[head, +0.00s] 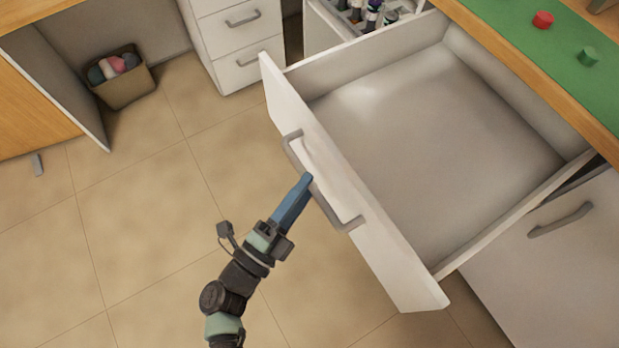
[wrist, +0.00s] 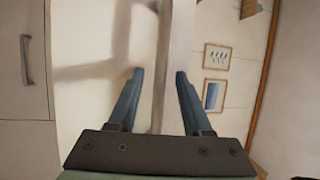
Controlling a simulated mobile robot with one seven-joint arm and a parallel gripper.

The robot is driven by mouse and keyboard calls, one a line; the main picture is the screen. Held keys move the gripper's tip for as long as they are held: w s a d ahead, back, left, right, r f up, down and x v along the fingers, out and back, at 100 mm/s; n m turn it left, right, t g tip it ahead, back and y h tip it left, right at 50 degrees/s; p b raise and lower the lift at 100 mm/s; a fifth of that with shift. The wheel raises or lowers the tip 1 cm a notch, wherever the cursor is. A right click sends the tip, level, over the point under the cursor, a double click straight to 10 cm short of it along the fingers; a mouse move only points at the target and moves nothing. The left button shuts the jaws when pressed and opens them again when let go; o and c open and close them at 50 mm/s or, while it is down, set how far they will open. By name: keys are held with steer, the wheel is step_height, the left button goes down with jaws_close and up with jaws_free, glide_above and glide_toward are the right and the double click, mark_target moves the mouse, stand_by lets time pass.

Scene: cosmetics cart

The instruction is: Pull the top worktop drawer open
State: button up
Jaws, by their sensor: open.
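The top worktop drawer (head: 440,135) is pulled far out, and its inside looks empty. Its white front (head: 380,245) carries a grey bar handle (head: 335,205). My gripper (head: 307,181) is at the middle of this handle, on the outer side of the front. In the wrist view my gripper (wrist: 159,75) is open, with one blue finger on each side of a pale grey bar that appears to be the handle (wrist: 175,50). Whether either finger touches the bar I cannot tell.
A green mat (head: 530,35) on the worktop holds a red piece (head: 543,19) and a green piece (head: 588,56). A lower front with a handle (head: 560,220) is below right. A small drawer unit (head: 235,45) and a basket (head: 125,85) stand behind.

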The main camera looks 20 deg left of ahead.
steer(key=b+v, duration=0.1)
steer(key=v, duration=1)
steer(key=shift+w, duration=0.1)
